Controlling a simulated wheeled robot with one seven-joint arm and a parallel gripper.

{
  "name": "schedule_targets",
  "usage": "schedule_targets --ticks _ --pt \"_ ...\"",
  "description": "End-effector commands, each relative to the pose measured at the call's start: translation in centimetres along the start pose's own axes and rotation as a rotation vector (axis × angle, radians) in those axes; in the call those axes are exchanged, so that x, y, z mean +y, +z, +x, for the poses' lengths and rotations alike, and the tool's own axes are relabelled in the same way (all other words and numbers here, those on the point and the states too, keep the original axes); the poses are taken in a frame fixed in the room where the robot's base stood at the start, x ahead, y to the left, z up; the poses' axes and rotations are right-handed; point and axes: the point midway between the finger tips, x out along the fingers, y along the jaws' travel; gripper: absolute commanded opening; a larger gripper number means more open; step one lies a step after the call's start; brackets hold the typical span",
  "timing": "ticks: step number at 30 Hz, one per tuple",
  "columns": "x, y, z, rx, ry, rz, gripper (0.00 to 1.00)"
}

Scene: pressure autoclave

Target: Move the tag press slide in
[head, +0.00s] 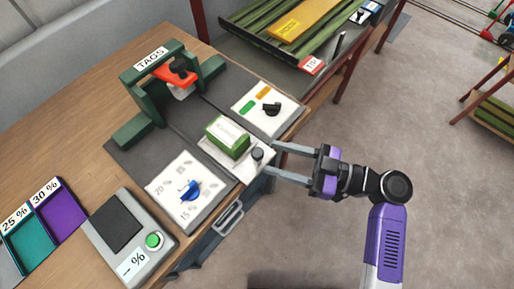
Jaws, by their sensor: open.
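The tag press is a green frame (152,58) labelled TAGS, with a red press head (176,74) under its arch. In front of it is a pale slide plate (211,149) with a green, white-topped block (227,136) on it. A dark round knob (257,154) stands at the slide's near right end, at the bench edge. My gripper (271,157) is open, its two fingers pointing left. The fingertips are close to the knob, one above and one below it in the picture. I cannot tell whether they touch it.
Beside the slide are a panel with a black switch (271,109) and a dial panel with a blue knob (190,189). A grey box with a green button (153,240) and coloured trays (62,209) lie at lower left. A green slatted rack (283,35) stands at the back.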

Motion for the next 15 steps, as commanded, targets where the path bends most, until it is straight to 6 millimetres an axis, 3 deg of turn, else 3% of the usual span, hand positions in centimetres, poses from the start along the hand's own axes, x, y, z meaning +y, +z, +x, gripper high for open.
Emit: schedule_targets --ticks 6,15 --pt "-0.1 -0.2 3.5 -0.001 -0.003 0.002 0.49" --pt "0.0 0.0 5.4 -0.002 0.001 0.002 0.49"
